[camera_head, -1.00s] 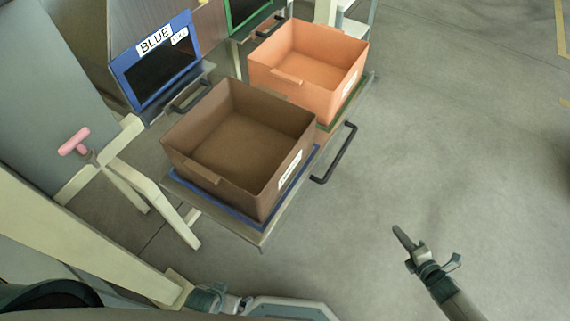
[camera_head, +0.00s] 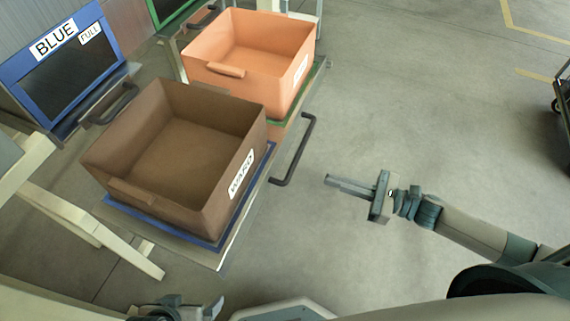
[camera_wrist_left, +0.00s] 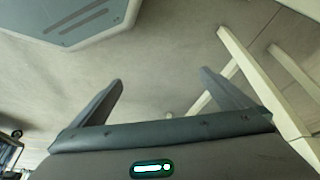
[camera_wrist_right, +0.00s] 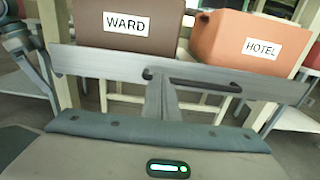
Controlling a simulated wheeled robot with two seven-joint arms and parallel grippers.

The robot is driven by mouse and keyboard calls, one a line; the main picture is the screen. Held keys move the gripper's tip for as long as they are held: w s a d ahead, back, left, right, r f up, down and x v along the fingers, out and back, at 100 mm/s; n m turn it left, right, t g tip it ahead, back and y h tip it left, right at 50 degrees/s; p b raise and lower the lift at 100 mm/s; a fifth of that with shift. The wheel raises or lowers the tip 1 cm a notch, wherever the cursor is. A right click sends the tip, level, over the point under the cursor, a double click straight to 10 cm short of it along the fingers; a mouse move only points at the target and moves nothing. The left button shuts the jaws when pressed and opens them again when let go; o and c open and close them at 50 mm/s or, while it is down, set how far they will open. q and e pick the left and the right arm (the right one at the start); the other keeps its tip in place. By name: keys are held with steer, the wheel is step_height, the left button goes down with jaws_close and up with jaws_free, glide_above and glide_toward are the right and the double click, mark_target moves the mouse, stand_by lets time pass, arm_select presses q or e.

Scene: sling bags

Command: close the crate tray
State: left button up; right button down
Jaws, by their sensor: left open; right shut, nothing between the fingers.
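The crate tray (camera_head: 228,248) is pulled out from the stand. It carries a brown WARD crate (camera_head: 125,192) on a blue mat and an orange HOTEL crate (camera_head: 210,78) on a green mat. The tray's dark bar handle (camera_head: 298,150) juts from its front edge and also shows in the right wrist view (camera_wrist_right: 205,83). My right gripper (camera_head: 328,180) is shut and empty, pointing at the handle from the right, apparently a little apart. Its closed fingers show in its wrist view (camera_wrist_right: 160,85). My left gripper (camera_wrist_left: 162,80) is open and empty, low near my base.
A blue-framed panel reading BLUE FULL (camera_head: 65,65) stands behind the brown crate. Cream stand legs (camera_head: 120,250) are at the left. The floor right of the tray is open. A dark cart (camera_head: 562,95) stands at the far right edge.

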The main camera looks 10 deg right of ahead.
steer(key=shift+w, duration=0.1)
steer(key=p, duration=0.1)
glide_toward(274, 161)
steer(key=x, duration=0.5)
steer(key=shift+a+r, duration=0.1)
steer(key=shift+r, duration=0.15)
arm_select(q)
steer(key=shift+s+a+g+y, duration=0.3)
steer(key=shift+s+a+g, duration=0.2)
steer(key=shift+s+a, duration=0.35)
arm_select(e)
steer(key=shift+w+a+f, duration=0.1)
steer(key=shift+w+a, duration=0.25)
steer(key=shift+a, duration=0.25)
arm_select(q)
steer(key=shift+w+a, duration=0.1)
steer(key=shift+w, duration=0.05)
